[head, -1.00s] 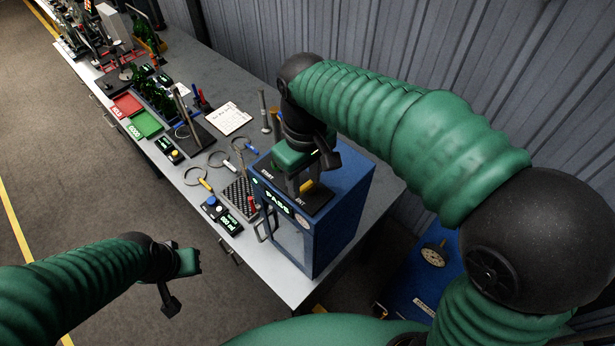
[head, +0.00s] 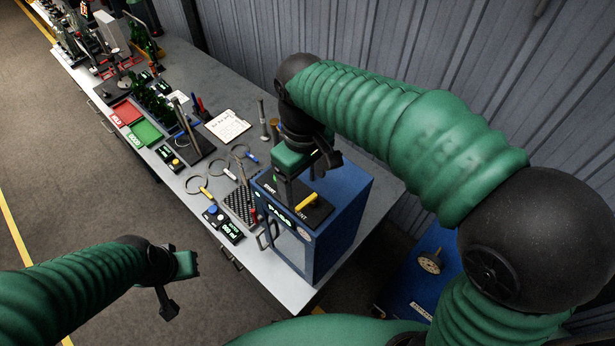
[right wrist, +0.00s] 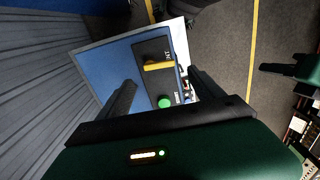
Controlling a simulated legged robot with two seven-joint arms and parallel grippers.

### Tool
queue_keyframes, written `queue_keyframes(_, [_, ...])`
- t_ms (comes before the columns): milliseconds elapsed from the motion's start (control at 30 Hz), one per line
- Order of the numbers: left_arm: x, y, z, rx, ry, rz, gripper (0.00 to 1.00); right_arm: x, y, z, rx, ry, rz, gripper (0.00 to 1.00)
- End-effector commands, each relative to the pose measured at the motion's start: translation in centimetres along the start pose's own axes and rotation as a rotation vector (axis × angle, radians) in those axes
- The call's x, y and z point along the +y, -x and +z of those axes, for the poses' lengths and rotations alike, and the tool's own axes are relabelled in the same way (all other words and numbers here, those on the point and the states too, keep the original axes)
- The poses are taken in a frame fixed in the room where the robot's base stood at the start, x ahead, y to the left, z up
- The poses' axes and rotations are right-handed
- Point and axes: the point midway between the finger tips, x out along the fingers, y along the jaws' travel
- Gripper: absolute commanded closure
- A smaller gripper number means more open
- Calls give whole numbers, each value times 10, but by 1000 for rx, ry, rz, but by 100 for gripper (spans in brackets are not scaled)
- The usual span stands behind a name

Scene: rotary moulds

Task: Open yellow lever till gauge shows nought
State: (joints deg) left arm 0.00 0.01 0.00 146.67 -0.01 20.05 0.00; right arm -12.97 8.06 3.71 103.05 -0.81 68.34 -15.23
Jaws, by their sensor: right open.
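The yellow lever (head: 306,201) lies on a black plate on top of the blue cabinet (head: 338,222). It also shows in the right wrist view (right wrist: 158,65), beyond my fingertips. My right gripper (head: 309,180) is open above the cabinet top, with the lever apart from its fingers. In the right wrist view its two spread fingers (right wrist: 162,80) frame the plate, with a green button (right wrist: 163,101) nearer. My left gripper (head: 186,285) is open and empty over the floor.
The grey bench (head: 285,285) holds several rings, a small display box (head: 223,224), a clipboard (head: 228,126), and red (head: 126,112) and green (head: 146,132) trays. A corrugated wall (head: 400,60) stands close behind. The floor at left is clear.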

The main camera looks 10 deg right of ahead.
Motion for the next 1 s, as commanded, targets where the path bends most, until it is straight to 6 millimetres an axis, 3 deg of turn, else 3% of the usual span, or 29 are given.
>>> queue_keyframes(400, [0, 34, -8, 0, 0, 0, 100, 6, 38, 0, 1, -3, -3, 24])
queue_keyframes(1000, [0, 38, -9, 0, 0, 0, 100, 4, 86, -2, 2, -3, -1, 24])
